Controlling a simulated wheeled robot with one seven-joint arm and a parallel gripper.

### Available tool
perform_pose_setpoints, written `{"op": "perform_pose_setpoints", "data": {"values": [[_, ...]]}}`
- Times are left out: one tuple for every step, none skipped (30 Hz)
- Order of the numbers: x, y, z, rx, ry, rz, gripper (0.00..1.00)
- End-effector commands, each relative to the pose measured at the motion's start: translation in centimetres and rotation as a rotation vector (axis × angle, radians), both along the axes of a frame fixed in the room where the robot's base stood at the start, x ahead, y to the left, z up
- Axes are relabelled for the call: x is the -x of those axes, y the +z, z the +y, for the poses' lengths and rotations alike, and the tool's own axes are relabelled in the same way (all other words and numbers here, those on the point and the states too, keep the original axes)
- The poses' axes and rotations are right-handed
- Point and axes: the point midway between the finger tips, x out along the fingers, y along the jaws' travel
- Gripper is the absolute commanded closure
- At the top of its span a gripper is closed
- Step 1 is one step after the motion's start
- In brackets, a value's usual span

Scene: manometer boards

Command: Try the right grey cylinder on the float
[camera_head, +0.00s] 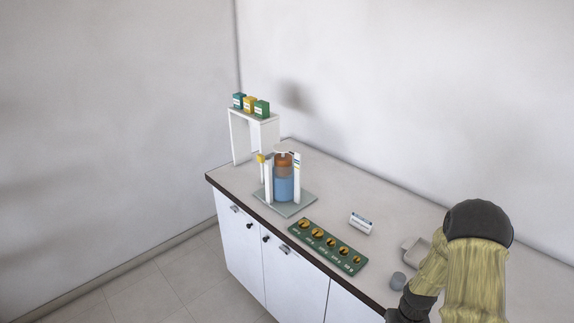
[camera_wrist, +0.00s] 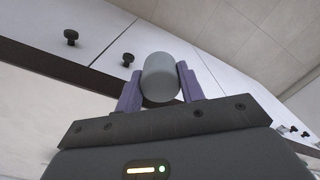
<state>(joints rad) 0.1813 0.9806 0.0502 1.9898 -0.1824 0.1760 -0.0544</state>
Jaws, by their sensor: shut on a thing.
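My gripper (camera_wrist: 160,82) is shut on a smooth grey cylinder (camera_wrist: 163,75) in the wrist view, with a purple finger on each side. The cabinet front and floor show behind it. In the head view my fingers and the held cylinder cannot be made out. I cannot make out the float itself clearly.
A green board (camera_head: 304,240) with several round brass-coloured pieces lies along the counter's front edge. A small white label block (camera_head: 361,223) and a grey tray (camera_head: 408,249) are behind it. A white stand (camera_head: 237,138) carries coloured boxes at the back left.

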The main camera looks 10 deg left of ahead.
Motion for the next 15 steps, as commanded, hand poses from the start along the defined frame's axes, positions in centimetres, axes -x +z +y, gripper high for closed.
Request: {"op": "perform_pose_setpoints", "data": {"values": [[0.2, -1.5, 0.8, 0.000, -0.004, 0.006, 0.90], [0.4, -2.4, 1.3, 0.002, -0.008, 0.007, 0.90], [0.6, -3.7, 1.9, 0.002, -0.016, 0.008, 0.90], [0.8, -4.7, 2.4, 0.003, -0.022, 0.009, 0.90], [1.1, -5.8, 2.9, 0.004, -0.028, 0.010, 0.90], [1.4, -7.3, 3.5, 0.005, -0.037, 0.010, 0.90], [1.7, -8.4, 3.9, 0.006, -0.044, 0.009, 0.90], [2.0, -9.3, 4.3, 0.007, -0.050, 0.009, 0.90], [2.5, -10.5, 4.7, 0.007, -0.058, 0.008, 0.90], [2.7, -11.3, 5.0, 0.008, -0.062, 0.007, 0.90], [3.0, -12.0, 5.2, 0.009, -0.065, 0.007, 0.90], [3.3, -12.8, 5.5, 0.009, -0.071, 0.004, 0.90], [3.4, -13.2, 5.6, 0.009, -0.075, 0.004, 0.90], [3.6, -13.6, 5.7, 0.010, -0.078, 0.003, 0.90], [3.7, -13.9, 5.8, 0.010, -0.080, 0.001, 0.90]]}}
